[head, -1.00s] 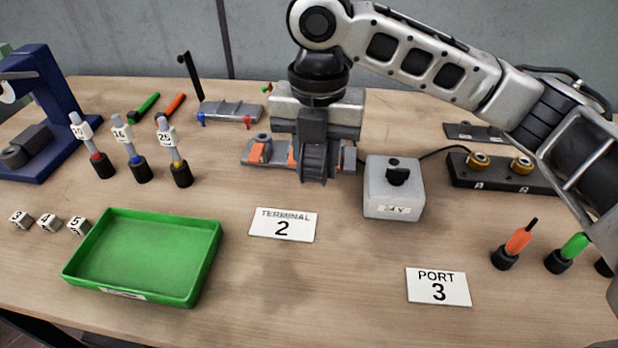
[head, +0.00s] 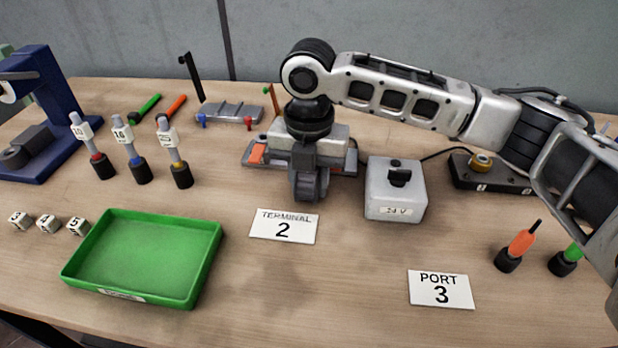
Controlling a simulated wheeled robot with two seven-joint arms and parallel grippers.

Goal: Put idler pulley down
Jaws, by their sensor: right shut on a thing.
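My right gripper (head: 307,178) points down above the table, in front of a grey fixture with an orange block (head: 257,153). It is shut on the idler pulley (head: 320,184), a dark grey rounded part that is mostly hidden by the fingers. The pulley appears to be above the wood, behind the Terminal 2 card (head: 284,226); its exact height is hard to tell. My left gripper is not in view.
A grey 24 V box (head: 395,190) with a black knob stands right of the gripper. A green tray (head: 145,253) lies front left. The Port 3 card (head: 441,289) lies front right. Bare wood surrounds the cards.

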